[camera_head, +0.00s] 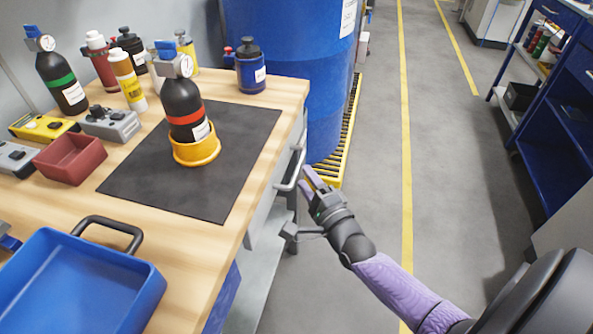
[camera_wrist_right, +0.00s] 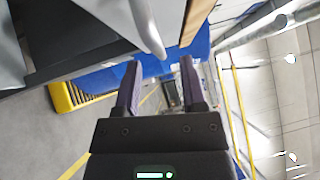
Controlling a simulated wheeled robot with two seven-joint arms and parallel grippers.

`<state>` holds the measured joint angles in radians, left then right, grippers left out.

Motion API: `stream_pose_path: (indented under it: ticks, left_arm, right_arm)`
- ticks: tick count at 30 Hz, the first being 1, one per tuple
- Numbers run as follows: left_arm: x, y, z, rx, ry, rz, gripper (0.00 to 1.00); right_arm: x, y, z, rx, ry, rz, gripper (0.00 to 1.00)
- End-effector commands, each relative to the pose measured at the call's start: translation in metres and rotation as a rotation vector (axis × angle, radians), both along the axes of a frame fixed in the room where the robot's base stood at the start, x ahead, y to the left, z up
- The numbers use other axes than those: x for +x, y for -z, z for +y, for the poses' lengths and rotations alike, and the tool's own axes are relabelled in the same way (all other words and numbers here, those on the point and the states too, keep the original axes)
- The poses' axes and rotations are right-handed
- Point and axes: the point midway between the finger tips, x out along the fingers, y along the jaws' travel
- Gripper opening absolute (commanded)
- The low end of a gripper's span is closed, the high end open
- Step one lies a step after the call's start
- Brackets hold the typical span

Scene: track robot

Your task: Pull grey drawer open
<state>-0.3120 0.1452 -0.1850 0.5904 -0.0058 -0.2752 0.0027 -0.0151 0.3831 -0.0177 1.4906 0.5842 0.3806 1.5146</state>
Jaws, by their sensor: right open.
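The grey drawer (camera_head: 268,203) is under the wooden workbench top, on the side facing the aisle. Its light bar handle (camera_head: 294,171) stands out from the front. My right gripper (camera_head: 312,182) is beside the handle, with its purple fingers pointing toward it. In the right wrist view the handle (camera_wrist_right: 146,25) shows just beyond the fingertips, and the open fingers (camera_wrist_right: 160,68) have nothing between them. Whether a finger touches the handle is not clear. The drawer front lies close to the bench edge; how far it stands out is hard to tell. My left gripper is not in view.
On the workbench (camera_head: 240,92) stand a black bottle (camera_head: 183,105) in a yellow ring, a dark mat (camera_head: 232,125), a red bin (camera_head: 75,158) and a blue tray (camera_head: 80,285). A blue barrel (camera_head: 290,60) stands behind the bench on a yellow-edged pallet. The aisle floor (camera_head: 450,170) is clear.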

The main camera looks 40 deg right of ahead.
Motion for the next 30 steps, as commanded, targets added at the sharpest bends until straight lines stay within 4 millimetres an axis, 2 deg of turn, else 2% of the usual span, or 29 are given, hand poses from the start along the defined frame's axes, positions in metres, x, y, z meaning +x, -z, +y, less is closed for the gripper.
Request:
stream_pose_path:
  ticks: [3, 6, 10, 17, 20, 25, 30]
  left_arm:
    - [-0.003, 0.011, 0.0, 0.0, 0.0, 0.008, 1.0]
    - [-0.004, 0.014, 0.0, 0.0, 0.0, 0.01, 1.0]
    - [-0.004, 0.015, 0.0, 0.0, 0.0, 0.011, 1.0]
    - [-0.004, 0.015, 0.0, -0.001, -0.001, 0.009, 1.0]
    - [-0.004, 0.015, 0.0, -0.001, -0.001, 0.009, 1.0]
    - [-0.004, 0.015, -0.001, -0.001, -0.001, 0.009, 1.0]
    - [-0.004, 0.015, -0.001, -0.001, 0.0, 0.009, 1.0]
  right_arm:
    - [0.023, 0.001, -0.002, -0.001, 0.001, 0.001, 0.53]
    - [0.035, -0.001, -0.003, -0.003, 0.0, 0.004, 0.53]
    - [0.042, -0.003, -0.004, -0.004, 0.0, 0.005, 0.53]
    - [0.043, -0.004, -0.004, -0.004, 0.0, 0.006, 0.53]
    - [0.043, -0.004, -0.004, -0.004, 0.0, 0.006, 0.36]
    - [0.043, -0.004, -0.004, -0.004, 0.0, 0.006, 0.0]
    - [0.043, -0.004, -0.003, -0.004, 0.0, 0.006, 0.0]
